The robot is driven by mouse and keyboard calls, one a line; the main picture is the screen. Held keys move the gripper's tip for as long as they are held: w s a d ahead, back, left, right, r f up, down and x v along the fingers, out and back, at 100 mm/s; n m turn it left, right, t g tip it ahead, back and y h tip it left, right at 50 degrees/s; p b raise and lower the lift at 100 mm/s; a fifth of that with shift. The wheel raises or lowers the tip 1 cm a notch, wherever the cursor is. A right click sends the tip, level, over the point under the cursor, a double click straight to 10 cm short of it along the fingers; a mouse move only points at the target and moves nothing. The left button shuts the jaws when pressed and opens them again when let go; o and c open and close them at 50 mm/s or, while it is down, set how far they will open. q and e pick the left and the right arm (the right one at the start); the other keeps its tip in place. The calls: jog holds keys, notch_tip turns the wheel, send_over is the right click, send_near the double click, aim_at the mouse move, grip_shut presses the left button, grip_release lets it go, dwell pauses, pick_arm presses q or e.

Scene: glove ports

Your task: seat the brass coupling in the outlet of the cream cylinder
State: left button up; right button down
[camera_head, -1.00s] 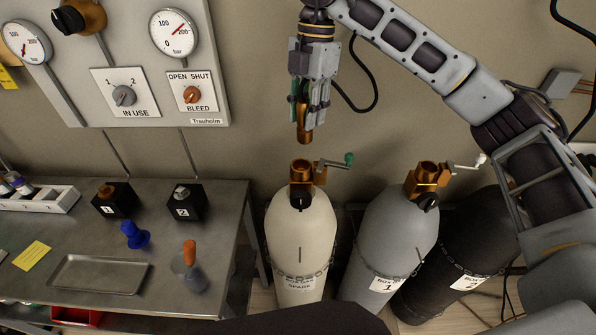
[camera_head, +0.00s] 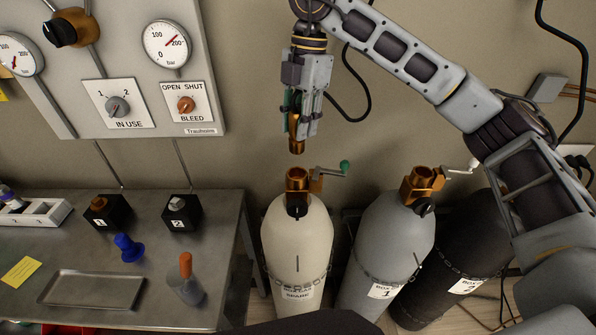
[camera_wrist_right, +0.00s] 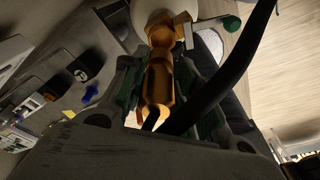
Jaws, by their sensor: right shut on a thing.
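My right gripper (camera_head: 299,125) is above the cream cylinder (camera_head: 297,235), shut on the brass coupling (camera_head: 297,144), which hangs down from its fingers. The cylinder's brass outlet (camera_head: 297,175) faces up just below, and a small gap shows between it and the coupling in the head view. In the right wrist view the coupling (camera_wrist_right: 158,82) is between the green-padded fingers, with the brass valve (camera_wrist_right: 160,32) beyond it. A black cable crosses in front and hides part of the fingers there. My left gripper is not in view.
A crank with a green knob (camera_head: 345,167) sticks out right of the outlet. A grey cylinder (camera_head: 390,240) and a black cylinder (camera_head: 460,250) stand to the right. A steel bench (camera_head: 225,235) with several small items is on the left, below a gauge panel (camera_head: 150,80).

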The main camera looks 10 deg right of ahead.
aim_at(300, 145)
notch_tip(300, 145, down, 5)
jog(key=shift+f, duration=0.3)
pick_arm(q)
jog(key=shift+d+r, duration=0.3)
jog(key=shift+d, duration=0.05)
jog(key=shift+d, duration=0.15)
pick_arm(e)
jog(key=shift+f, duration=0.1)
jog(key=shift+f, duration=0.1)
jog(key=shift+f+p, duration=0.45)
jog(key=shift+f, duration=1.25)
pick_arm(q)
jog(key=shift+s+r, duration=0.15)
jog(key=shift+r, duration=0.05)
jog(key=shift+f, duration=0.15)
pick_arm(e)
jog(key=shift+f, duration=0.2)
